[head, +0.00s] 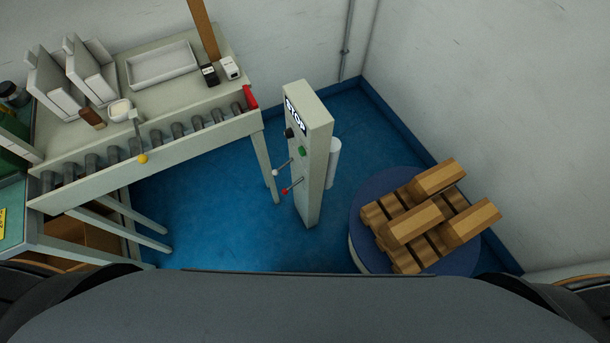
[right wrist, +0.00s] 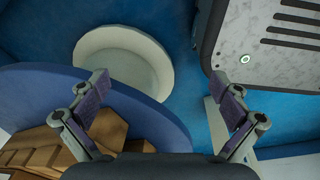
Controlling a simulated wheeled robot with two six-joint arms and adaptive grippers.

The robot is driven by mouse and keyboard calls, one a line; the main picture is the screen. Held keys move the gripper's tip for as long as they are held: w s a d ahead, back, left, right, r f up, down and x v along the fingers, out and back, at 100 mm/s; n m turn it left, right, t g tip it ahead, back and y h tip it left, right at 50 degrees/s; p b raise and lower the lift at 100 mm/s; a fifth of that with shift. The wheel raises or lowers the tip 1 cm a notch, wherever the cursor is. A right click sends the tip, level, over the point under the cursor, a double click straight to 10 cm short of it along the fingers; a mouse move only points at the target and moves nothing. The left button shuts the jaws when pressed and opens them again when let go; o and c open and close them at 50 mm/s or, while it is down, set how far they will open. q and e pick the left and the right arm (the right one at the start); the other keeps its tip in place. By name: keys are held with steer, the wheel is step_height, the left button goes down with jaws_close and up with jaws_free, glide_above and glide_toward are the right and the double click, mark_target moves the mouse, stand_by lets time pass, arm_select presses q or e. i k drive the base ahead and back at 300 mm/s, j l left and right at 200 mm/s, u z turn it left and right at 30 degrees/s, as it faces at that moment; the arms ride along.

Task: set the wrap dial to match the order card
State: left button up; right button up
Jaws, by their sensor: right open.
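I cannot make out an order card. My right gripper (right wrist: 159,80) is open and empty in the right wrist view, above the floor and the blue turntable's edge, touching nothing visible. My left gripper is not in view.
A blue turntable (head: 362,207) carries stacked wooden blocks (head: 430,215) at right. A white cylinder (head: 334,162) stands behind the post. A roller bench (head: 190,148) with a white tray (head: 162,65) is at left. Blue floor (head: 215,210) is clear between bench and post.

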mark_target(288, 133)
steer(key=k+j, duration=0.1)
steer(key=j, duration=0.45)
steer(key=k+j+u, duration=0.1)
steer(key=j, duration=0.4)
steer(key=k+j, duration=0.15)
steer(key=j, duration=0.4)
steer(key=k+j+u, duration=0.1)
steer(key=j, duration=0.45)
